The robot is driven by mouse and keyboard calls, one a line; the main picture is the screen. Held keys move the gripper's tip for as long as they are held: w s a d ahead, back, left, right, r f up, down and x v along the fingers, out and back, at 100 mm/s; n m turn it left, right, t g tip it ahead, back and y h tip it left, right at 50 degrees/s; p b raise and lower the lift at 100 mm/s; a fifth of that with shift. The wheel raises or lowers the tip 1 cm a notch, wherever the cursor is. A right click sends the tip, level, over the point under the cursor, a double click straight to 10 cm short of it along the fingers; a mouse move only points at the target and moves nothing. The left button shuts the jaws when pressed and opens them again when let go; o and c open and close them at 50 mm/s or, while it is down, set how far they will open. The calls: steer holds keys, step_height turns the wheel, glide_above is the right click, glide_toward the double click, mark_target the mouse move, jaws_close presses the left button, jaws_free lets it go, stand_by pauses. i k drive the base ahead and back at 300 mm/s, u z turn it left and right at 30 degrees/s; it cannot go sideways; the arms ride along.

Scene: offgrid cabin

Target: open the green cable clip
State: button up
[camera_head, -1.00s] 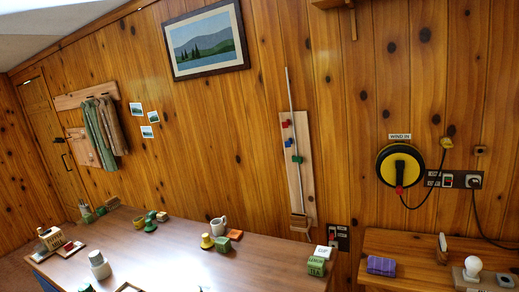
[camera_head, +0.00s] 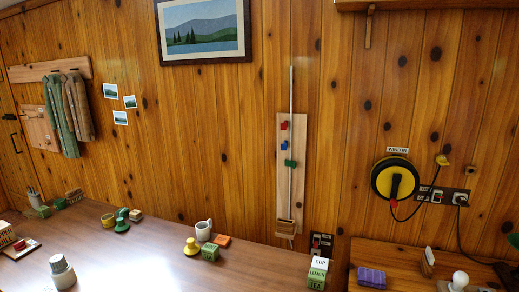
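The green cable clip (camera_head: 290,163) sits on a thin upright grey rod or cable (camera_head: 291,90) in front of a pale wooden board (camera_head: 303,140) on the wall. It is the lowest of the coloured clips there. A red clip (camera_head: 284,125) and a blue clip (camera_head: 284,145) sit above it, a little to the left. Whether the green clip is open or shut is too small to tell. My gripper does not show in the view.
A long table (camera_head: 150,250) with a mug (camera_head: 204,230), blocks and other small things stands below the board. A wooden bench (camera_head: 400,262) with a purple cloth (camera_head: 372,277) is at the right. A yellow cable reel (camera_head: 394,178) hangs on the wall. The wall around the clips is clear.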

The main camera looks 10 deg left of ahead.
mark_target(293, 164)
steer(key=u, duration=0.1)
steer(key=i, duration=1)
steer(key=z, duration=0.1)
